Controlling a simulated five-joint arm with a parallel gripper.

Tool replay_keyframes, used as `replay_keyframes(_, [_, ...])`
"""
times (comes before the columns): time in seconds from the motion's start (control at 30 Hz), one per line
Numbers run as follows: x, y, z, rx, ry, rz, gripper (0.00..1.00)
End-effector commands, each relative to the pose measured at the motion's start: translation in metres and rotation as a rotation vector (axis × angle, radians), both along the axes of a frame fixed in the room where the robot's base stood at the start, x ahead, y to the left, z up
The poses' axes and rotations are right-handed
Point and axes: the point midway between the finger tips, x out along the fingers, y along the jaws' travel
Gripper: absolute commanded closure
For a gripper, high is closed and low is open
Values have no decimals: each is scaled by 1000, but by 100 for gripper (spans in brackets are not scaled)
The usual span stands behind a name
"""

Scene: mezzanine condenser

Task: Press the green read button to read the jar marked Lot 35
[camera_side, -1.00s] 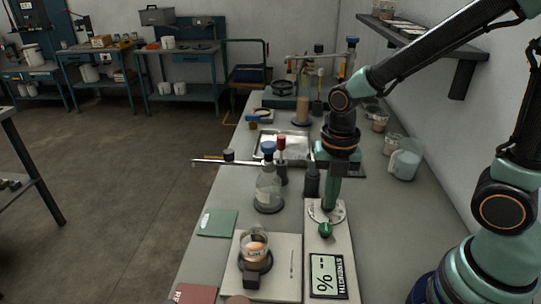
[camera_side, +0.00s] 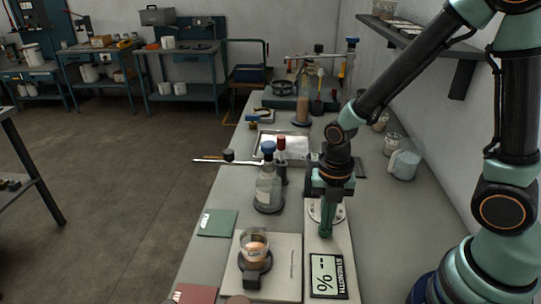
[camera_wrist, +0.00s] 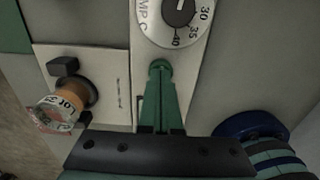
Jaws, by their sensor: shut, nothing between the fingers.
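My gripper (camera_side: 326,230) is shut and empty, pointing down over the front part of the pale instrument panel (camera_side: 342,248). In the wrist view its green fingers (camera_wrist: 160,82) end at the round green button (camera_wrist: 158,64); I cannot tell whether they touch it. In the side view the fingers hide the button. The glass jar (camera_side: 254,240) with orange-brown contents stands in a dark holder on the pale plate left of the panel. The display (camera_side: 325,274) shows "% --".
A temperature dial (camera_wrist: 181,10) lies just beyond the button. A blue-capped bottle (camera_side: 268,188) stands behind the jar. A green booklet (camera_side: 217,223) lies to the left, a jug (camera_side: 404,165) to the right. The bench right of the panel is clear.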

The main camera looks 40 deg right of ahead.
Motion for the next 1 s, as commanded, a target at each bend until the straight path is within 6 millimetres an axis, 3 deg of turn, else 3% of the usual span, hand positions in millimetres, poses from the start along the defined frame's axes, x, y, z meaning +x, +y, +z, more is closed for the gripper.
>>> replay_keyframes(0.23, [-2, 0, -21, -1, 5, -1, 100])
replay_keyframes(0.6, [-3, -1, -20, -1, 5, -1, 100])
replay_keyframes(0.77, [0, 0, -7, 0, -1, -1, 100])
replay_keyframes(1.0, [5, 1, 36, 3, -18, 0, 100])
